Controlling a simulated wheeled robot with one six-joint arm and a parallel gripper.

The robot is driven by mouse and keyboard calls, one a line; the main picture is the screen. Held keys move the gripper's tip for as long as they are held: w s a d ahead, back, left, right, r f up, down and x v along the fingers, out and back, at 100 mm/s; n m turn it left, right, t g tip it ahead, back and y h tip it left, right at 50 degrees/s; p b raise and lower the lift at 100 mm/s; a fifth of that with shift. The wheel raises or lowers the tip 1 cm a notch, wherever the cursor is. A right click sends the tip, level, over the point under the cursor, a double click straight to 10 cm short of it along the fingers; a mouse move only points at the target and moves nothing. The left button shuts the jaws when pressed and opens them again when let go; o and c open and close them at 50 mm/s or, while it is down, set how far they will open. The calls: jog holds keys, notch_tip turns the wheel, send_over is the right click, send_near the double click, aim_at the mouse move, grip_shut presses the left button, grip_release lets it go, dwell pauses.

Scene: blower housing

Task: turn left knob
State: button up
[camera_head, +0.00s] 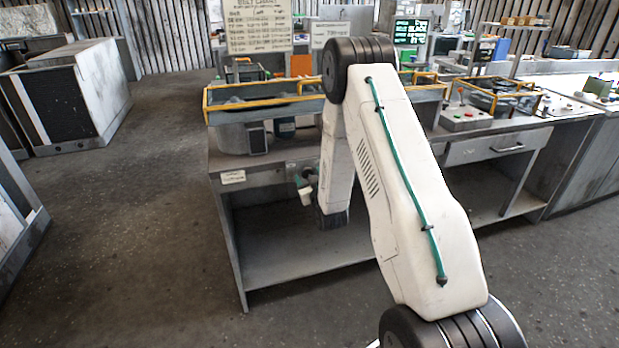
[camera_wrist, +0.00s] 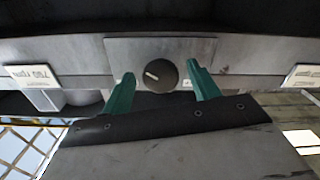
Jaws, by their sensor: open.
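A dark round knob (camera_wrist: 160,75) with a pale pointer line sits on a grey plate (camera_wrist: 205,48) in the wrist view. Gaps show between both fingers and the knob. In the head view my gripper (camera_head: 304,183) is small, at the bench front under the top; the knob cannot be made out there.
Labels flank the plate, a left one (camera_wrist: 32,76) reading 750 rpm and a right one (camera_wrist: 303,76). The bench (camera_head: 290,262) has an open lower shelf. A yellow-railed housing (camera_head: 232,112) stands on top.

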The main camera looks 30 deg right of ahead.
jog(key=c, duration=1)
jog(key=shift+o, duration=0.2)
jog(key=m, duration=0.3)
jog(key=shift+m, duration=2.2)
jog(key=o, duration=1)
jog(key=shift+c, duration=0.2)
